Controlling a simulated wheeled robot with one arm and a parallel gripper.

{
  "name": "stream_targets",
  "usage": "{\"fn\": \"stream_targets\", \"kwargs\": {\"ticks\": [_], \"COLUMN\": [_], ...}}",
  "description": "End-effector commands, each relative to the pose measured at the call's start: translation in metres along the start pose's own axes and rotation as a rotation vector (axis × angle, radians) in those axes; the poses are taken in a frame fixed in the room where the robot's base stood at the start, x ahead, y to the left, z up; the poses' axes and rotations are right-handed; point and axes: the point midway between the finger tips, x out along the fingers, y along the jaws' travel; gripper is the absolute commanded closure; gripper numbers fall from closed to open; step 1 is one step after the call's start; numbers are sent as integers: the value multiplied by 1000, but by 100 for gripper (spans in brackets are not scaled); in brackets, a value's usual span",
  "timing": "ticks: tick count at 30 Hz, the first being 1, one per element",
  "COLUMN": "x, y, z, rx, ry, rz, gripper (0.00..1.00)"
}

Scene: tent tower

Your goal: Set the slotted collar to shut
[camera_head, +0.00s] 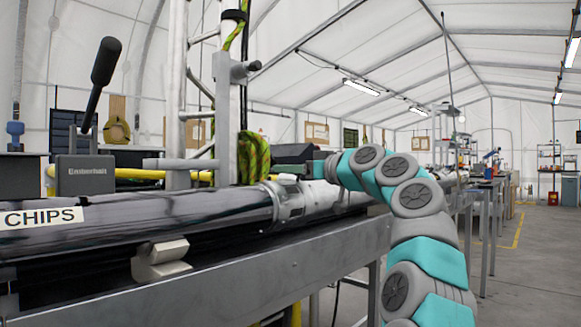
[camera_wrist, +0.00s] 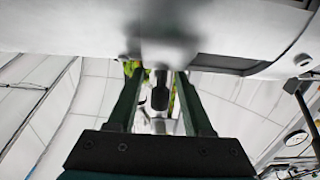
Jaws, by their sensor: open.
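The slotted collar (camera_head: 293,203) is a bright metal sleeve around the long horizontal pipe, with a pale tab on top. In the wrist view a pale curved metal surface fills the top; a dark slot-like opening (camera_wrist: 230,63) shows in it, and a blurred grey stub juts from it near my fingertips. My gripper (camera_wrist: 158,72) is open, its two dark green fingers apart, with the stub in line with the gap; I cannot tell if they touch it. In the head view my gripper (camera_head: 296,153) is above the collar, pointing left; its fingertips are not clear.
The pipe (camera_head: 140,218) carries a CHIPS label and runs above a grey steel rail (camera_head: 220,278). A black-handled lever (camera_head: 103,62) stands at the left. A metal upright with coiled green-yellow rope (camera_head: 254,158) stands just beyond my gripper. Open floor (camera_head: 530,255) lies at right.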

Motion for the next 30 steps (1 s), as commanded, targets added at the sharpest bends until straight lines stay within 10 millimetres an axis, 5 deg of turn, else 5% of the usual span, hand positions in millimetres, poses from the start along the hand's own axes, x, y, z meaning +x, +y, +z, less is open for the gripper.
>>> {"fn": "stream_targets", "kwargs": {"ticks": [8,21,30], "x": [1,1,1], "y": [0,0,0], "z": [1,1,1], "rx": [0,1,1], "ry": [-1,-1,-1], "rz": [0,0,0], "gripper": [52,100,100]}}
